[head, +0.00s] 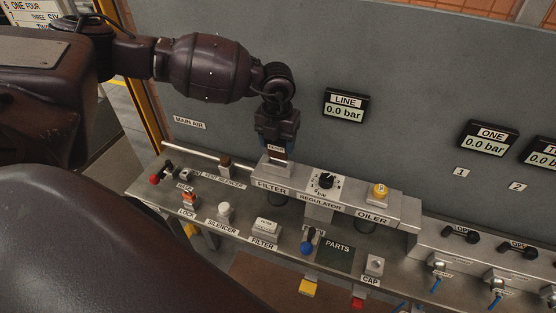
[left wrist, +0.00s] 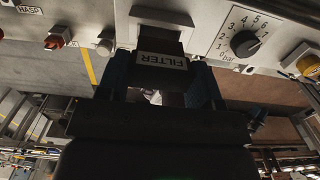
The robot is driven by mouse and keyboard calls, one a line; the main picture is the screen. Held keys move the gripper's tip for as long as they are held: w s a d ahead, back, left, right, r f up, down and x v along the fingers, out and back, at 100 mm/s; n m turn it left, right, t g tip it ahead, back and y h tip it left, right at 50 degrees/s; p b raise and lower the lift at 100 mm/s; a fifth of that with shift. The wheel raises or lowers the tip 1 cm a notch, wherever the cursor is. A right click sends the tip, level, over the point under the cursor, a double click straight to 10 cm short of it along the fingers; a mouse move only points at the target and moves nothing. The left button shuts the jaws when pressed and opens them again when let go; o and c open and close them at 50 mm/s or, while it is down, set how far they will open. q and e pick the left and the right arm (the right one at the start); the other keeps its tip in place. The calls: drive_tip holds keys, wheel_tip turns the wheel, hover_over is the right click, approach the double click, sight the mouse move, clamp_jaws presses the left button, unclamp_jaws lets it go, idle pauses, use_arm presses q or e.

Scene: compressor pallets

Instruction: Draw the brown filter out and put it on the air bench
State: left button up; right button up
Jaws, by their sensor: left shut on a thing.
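My left gripper (head: 277,143) points down over the grey housing labelled FILTER (head: 274,178) on the air unit. It is shut on the brown filter (head: 279,155), whose white label shows between the fingers. The brown filter also shows in the left wrist view (left wrist: 160,40), between my left gripper's fingers (left wrist: 160,85). Its lower end meets or sits in the top of the housing; how deep it sits I cannot tell. The air bench (head: 180,205) is the grey metal top in front of the unit. My right gripper is not in view.
A white block (head: 266,227) stands on the bench above a FILTER label. Near it are a white silencer (head: 225,210), a red lock (head: 189,198), a blue-knobbed lever (head: 307,246) and a dark PARTS mat (head: 336,256). The regulator knob (head: 326,181) and yellow-topped oiler (head: 379,191) stand right of the housing.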

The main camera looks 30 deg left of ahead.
use_arm(q)
drive_tip(key=shift+r, duration=0.5)
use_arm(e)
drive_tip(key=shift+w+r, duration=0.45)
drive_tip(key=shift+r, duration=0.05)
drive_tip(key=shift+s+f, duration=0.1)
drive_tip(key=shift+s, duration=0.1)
use_arm(q)
drive_tip(key=shift+r, duration=0.25)
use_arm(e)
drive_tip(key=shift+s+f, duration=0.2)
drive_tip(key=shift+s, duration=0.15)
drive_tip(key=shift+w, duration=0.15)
